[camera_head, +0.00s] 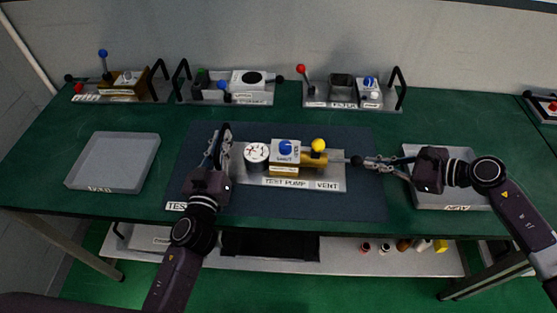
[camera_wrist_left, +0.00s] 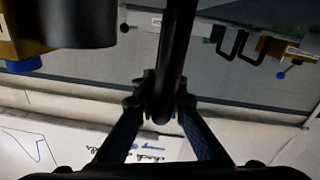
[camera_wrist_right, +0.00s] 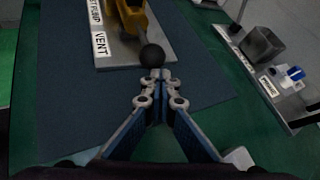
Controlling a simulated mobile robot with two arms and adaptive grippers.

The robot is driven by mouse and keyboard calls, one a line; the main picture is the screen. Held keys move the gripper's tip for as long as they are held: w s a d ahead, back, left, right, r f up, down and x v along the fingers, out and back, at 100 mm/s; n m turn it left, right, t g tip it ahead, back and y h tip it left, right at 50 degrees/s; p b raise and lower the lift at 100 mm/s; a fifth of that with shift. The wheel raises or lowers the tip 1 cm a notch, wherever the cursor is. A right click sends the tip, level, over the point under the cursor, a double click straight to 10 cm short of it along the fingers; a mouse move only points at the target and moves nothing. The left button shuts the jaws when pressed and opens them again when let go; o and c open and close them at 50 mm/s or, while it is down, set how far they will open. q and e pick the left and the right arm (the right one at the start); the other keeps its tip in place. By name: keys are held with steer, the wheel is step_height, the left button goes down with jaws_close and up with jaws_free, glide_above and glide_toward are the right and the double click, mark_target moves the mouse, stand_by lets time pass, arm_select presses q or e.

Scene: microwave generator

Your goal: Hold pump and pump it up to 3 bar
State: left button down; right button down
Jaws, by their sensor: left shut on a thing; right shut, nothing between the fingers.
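The test pump (camera_head: 285,155) sits on a grey base plate (camera_head: 240,180) on the dark blue mat. It has a round white gauge (camera_head: 256,153), a blue knob, a yellow knob and a brass body. The gauge reading is too small to tell. My left gripper (camera_head: 219,145) is shut on the black handle (camera_wrist_left: 172,60) at the plate's left end. My right gripper (camera_head: 373,163) is shut and empty. Its fingertips (camera_wrist_right: 158,76) are right at the black ball (camera_wrist_right: 151,56) on the end of the pump rod; I cannot tell whether they touch it.
An empty grey tray (camera_head: 112,163) lies at left. Another tray (camera_head: 455,204) lies at right, under my right arm. Several devices with black handles stand along the back, including one with a red-knobbed lever (camera_head: 301,70). The mat in front of the pump (camera_head: 300,205) is clear.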

mark_target(362, 161)
steer(key=shift+a+r, duration=0.1)
steer(key=shift+a, duration=1.6)
steer(key=shift+a, duration=0.75)
steer(key=shift+d, duration=3.1)
